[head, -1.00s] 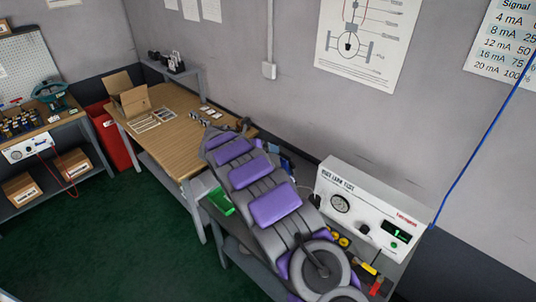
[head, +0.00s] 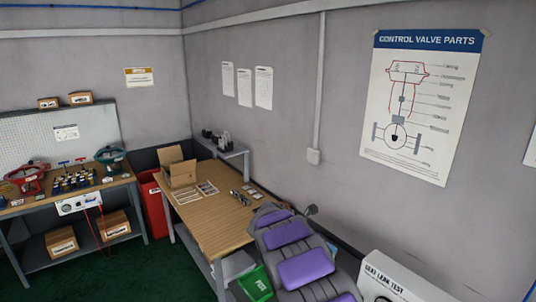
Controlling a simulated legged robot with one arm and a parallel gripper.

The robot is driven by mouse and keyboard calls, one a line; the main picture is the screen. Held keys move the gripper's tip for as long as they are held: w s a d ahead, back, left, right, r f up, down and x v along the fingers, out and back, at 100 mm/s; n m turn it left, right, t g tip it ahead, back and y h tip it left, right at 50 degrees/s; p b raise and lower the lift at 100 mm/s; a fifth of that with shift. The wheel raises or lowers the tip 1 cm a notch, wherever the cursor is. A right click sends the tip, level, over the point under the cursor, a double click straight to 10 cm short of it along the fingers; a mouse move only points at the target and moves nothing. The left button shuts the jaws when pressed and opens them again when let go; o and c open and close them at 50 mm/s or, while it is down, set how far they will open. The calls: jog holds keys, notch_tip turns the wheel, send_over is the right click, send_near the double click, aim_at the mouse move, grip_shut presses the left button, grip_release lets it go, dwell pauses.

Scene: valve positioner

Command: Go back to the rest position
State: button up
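A grey and purple padded part of my own body rises from the lower edge, right of centre, in front of the wooden table (head: 222,234). I cannot make out my gripper or its fingers in the head view. No object is seen held.
A white leak test unit (head: 395,280) is cut off at lower right. An open cardboard box (head: 180,172) and cards lie on the table. A green bin (head: 256,284) sits low beside it. Green floor (head: 150,270) is clear.

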jog(key=s+d+m+g+y+b, duration=0.1)
jog(key=s+d+m+g+b, duration=0.2)
jog(key=s+m, duration=0.65)
jog(key=s+d+m+g+y+b, duration=0.1)
jog(key=s+d+m+b, duration=0.3)
jog(key=s, duration=1.1)
jog(key=s+a+f+m+y+b, duration=0.2)
jog(key=s+a+f+m+b, duration=0.1)
jog(key=s, duration=0.7)
jog(key=s+a+f+m+g+y+b, duration=0.1)
jog(key=s+a+f+m+y+b, duration=0.1)
jog(key=s, duration=0.8)
jog(key=s+a+f+m+g+y+b, duration=0.1)
jog(key=s+a+f+m+y+b, duration=0.1)
jog(key=s+a+f+m+b, duration=0.3)
jog(key=s+f+m, duration=0.2)
jog(key=s+m, duration=0.2)
jog(key=s, duration=0.1)
jog(key=shift+f+b, duration=0.25)
jog(key=shift+b, duration=0.05)
